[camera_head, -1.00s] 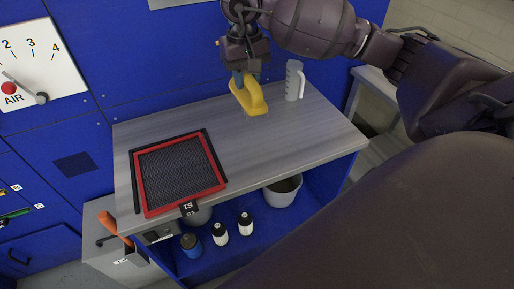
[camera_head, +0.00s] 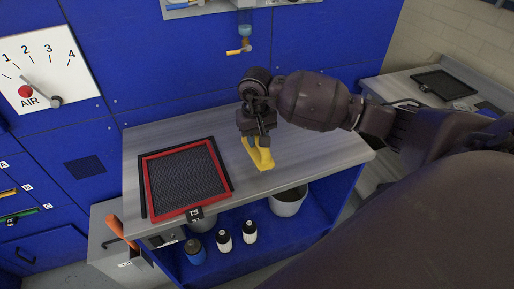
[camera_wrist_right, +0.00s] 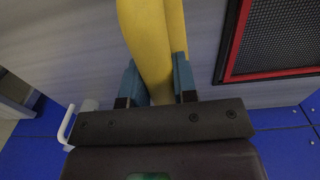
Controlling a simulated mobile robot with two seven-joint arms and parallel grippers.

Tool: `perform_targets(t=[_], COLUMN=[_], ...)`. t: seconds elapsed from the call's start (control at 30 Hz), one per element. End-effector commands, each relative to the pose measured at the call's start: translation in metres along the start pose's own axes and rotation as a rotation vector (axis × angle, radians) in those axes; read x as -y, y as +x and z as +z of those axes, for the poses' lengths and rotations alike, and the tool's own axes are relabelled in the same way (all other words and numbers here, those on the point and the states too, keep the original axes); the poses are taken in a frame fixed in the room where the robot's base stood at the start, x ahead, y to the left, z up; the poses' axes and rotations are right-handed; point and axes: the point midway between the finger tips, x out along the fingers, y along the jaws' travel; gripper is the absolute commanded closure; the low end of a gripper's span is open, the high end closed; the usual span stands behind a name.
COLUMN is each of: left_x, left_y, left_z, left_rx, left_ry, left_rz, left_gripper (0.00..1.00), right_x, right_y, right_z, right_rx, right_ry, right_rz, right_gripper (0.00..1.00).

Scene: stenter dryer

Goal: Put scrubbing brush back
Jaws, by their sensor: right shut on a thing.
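In the right wrist view, the brush's yellow handle (camera_wrist_right: 150,45) runs up between the two teal finger pads of my right gripper (camera_wrist_right: 158,82). I cannot tell whether the brush touches the worktop. Its bristles are not visible. My left gripper is not in view.
A red-framed mesh screen (camera_head: 185,178) lies on the left of the worktop. A white handle (camera_wrist_right: 68,125) shows in the right wrist view. A grey bucket (camera_head: 288,203) and several bottles (camera_head: 224,241) stand on the shelf below. The worktop between screen and brush is clear.

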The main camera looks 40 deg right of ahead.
Motion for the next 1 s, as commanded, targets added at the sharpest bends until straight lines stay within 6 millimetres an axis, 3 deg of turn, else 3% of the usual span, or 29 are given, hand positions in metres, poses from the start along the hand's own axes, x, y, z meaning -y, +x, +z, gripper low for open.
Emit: perform_targets(t=[0.17, 0.43, 0.9, 0.93, 1.0], left_x=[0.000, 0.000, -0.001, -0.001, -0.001], left_y=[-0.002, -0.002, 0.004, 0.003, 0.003], left_z=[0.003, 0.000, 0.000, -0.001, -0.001], left_rx=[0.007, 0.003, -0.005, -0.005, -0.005], left_ry=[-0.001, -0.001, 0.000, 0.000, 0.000], left_rz=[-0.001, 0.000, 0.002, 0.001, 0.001], left_gripper=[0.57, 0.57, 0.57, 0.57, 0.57], right_x=[0.000, 0.001, 0.001, 0.001, 0.001], right_y=[0.009, 0.043, 0.049, 0.049, 0.048], right_z=[0.000, 0.001, 0.000, 0.001, 0.000], right_rx=[0.000, 0.001, -0.001, -0.001, -0.001], right_ry=[0.000, 0.001, -0.001, -0.001, -0.001], right_rz=[-0.001, -0.002, 0.001, 0.000, 0.000], right_gripper=[1.00, 1.00, 1.00, 0.69, 0.58])
